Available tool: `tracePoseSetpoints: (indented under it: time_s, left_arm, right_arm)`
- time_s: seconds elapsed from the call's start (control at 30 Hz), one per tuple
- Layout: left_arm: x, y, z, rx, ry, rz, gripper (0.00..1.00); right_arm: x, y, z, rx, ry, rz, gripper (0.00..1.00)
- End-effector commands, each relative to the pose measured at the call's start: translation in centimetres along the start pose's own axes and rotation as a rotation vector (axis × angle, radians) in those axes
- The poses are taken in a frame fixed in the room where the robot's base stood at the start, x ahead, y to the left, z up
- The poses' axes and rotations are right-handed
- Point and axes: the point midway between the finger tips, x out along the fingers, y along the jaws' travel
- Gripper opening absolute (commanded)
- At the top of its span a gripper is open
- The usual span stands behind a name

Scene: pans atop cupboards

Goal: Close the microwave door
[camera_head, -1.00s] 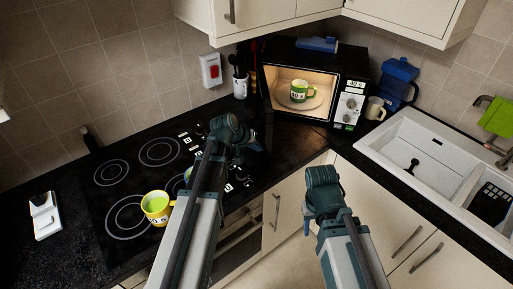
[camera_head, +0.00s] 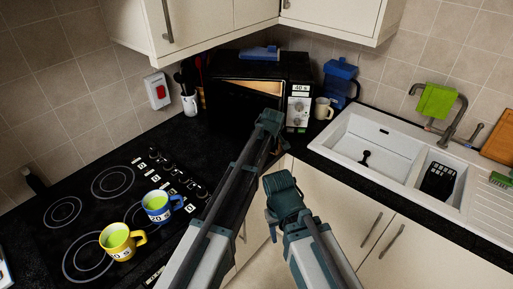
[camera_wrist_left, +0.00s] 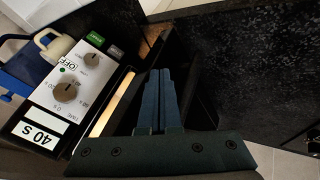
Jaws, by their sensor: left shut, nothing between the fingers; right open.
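The black microwave (camera_head: 228,70) stands in the back corner of the counter. Its door (camera_head: 240,105) is partly open, with a narrow lit gap along the top and beside the control panel (camera_head: 298,106). The lit gap also shows in the left wrist view (camera_wrist_left: 112,103), between the panel and the dark door. My left gripper (camera_wrist_left: 162,100) is shut and empty, at the front of the microwave by the door's free edge; I cannot tell if it touches the door. My right gripper (camera_head: 272,214) is open and empty, low in front of the cupboards. The microwave's inside is mostly hidden.
A cream mug (camera_head: 323,108) and a blue container (camera_head: 340,80) stand right of the microwave. A blue mug (camera_head: 158,206) and a yellow mug (camera_head: 117,242) stand on the hob at left. The white sink (camera_head: 385,150) is at right. Wall cupboards (camera_head: 215,25) hang above.

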Motion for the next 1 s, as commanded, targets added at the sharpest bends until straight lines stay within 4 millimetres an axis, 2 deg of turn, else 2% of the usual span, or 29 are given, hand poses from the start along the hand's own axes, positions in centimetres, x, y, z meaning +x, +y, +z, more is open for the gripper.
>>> tracePoseSetpoints:
  time_s: [0.03, 0.1, 0.4, 0.57, 1.0]
  left_arm:
    - [1.3, 1.9, -0.5, -0.026, 0.015, -0.016, 0.0]
    - [2.2, 3.1, -1.0, -0.057, 0.031, -0.031, 0.0]
    - [5.1, 6.9, -2.7, -0.055, 0.027, -0.029, 0.0]
    - [5.9, 7.7, -3.3, -0.055, 0.027, -0.029, 0.0]
    - [5.7, 7.5, -3.2, -0.055, 0.027, -0.029, 0.0]
  right_arm:
    - [0.0, 0.0, 0.0, 0.0, 0.0, 0.0, 0.5]
    - [0.0, 0.0, 0.0, 0.0, 0.0, 0.0, 0.5]
    - [0.0, 0.0, 0.0, 0.0, 0.0, 0.0, 0.5]
    - [0.0, 0.0, 0.0, 0.0, 0.0, 0.0, 0.5]
    - [0.0, 0.0, 0.0, 0.0, 0.0, 0.0, 0.5]
